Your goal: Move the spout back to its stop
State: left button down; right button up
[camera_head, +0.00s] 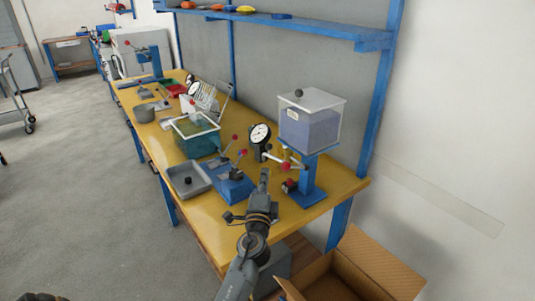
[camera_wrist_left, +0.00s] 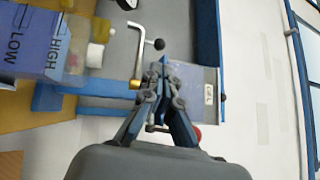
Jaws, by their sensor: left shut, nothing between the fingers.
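A dispenser with a clear hopper (camera_head: 310,122) of bluish fill stands on a blue stand (camera_head: 310,185) at the table's right end. A pale rod with a red end (camera_head: 278,163) juts out left below the hopper; I cannot tell whether it is the spout. My left gripper (camera_head: 264,174) is shut and empty, just left of the stand and below this rod. In the left wrist view, the shut fingertips (camera_wrist_left: 164,66) are close to a bent metal rod (camera_wrist_left: 138,55) and a black knob (camera_wrist_left: 159,44). Contact cannot be told. My right gripper does not show.
A dial gauge (camera_head: 260,134), a blue fixture with red-knobbed levers (camera_head: 236,187) and a grey tray (camera_head: 188,180) crowd the yellow table (camera_head: 225,228) near my left arm. An open cardboard box (camera_head: 375,268) stands at the lower right. The blue shelf (camera_head: 300,29) runs above.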

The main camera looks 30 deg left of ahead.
aim_at(270, 149)
pick_arm(q)
jog(key=x, duration=0.8)
jog(key=shift+w+a, duration=0.2)
jog(key=shift+w, duration=0.1)
jog(key=shift+r, duration=0.1)
jog(key=shift+w+a+b, duration=0.15)
jog(key=shift+w+b, duration=0.1)
jog(key=shift+b, duration=0.1)
jog(key=shift+w+m+h, duration=0.25)
jog(key=shift+m+h, duration=0.05)
jog(key=shift+h, duration=0.2)
jog(key=shift+w+a+m+t+h, duration=0.1)
jog(key=shift+w+m+t+h, duration=0.1)
jog(key=shift+m+t+h, duration=0.1)
jog(key=shift+w+b, duration=0.15)
jog(key=shift+b, duration=0.2)
